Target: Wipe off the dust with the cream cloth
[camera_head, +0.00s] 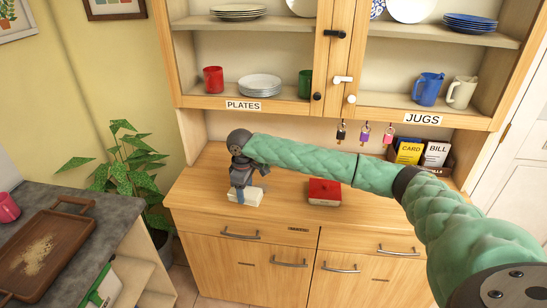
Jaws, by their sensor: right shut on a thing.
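My right arm reaches in from the right across the wooden dresser. My right gripper (242,188) points down over the left part of the dresser's worktop (275,190). It is shut on the cream cloth (247,199), which looks like a small folded pad at or just above the worktop. The gripper hides part of the cloth, and I cannot tell whether the cloth touches the wood. I cannot make out dust on the worktop at this size. My left gripper is not in view.
A red box (324,192) sits on the worktop right of the cloth. A card and bill holder (410,154) stands further right. Shelves with plates (260,84) and jugs (428,89) hang above. A brown tray with pale crumbs (38,252) lies on the dark counter at left.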

